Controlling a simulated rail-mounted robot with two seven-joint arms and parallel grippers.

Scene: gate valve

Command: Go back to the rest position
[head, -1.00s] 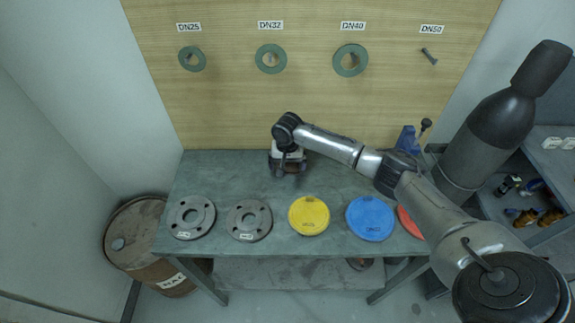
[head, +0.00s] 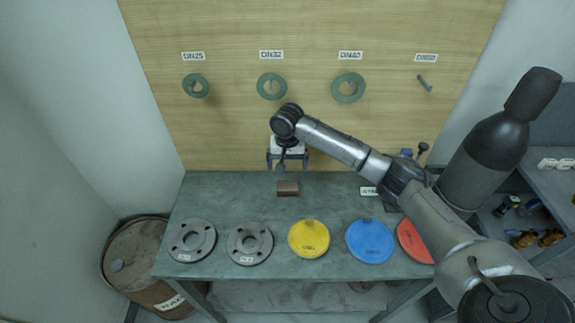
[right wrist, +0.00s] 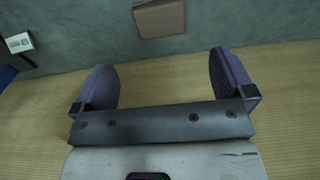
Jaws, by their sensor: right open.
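My right gripper (head: 287,163) is at the back of the workbench, in front of the wooden board. In the right wrist view its two purple-grey fingers (right wrist: 163,80) are wide apart with nothing between them. A small brown block (head: 288,188) lies on the bench just in front of the gripper. The block also shows in the right wrist view (right wrist: 159,18), beyond the fingertips and apart from them. My right arm reaches in from the lower right. My left gripper is not in view.
The workbench (head: 230,200) holds two grey flanges (head: 192,240) (head: 250,243) and yellow (head: 309,238), blue (head: 370,241) and red (head: 414,240) discs along its front. Green rings (head: 348,88) hang on the board (head: 310,30). A dark gas cylinder (head: 485,150) stands right; a rusty drum (head: 140,265) stands left.

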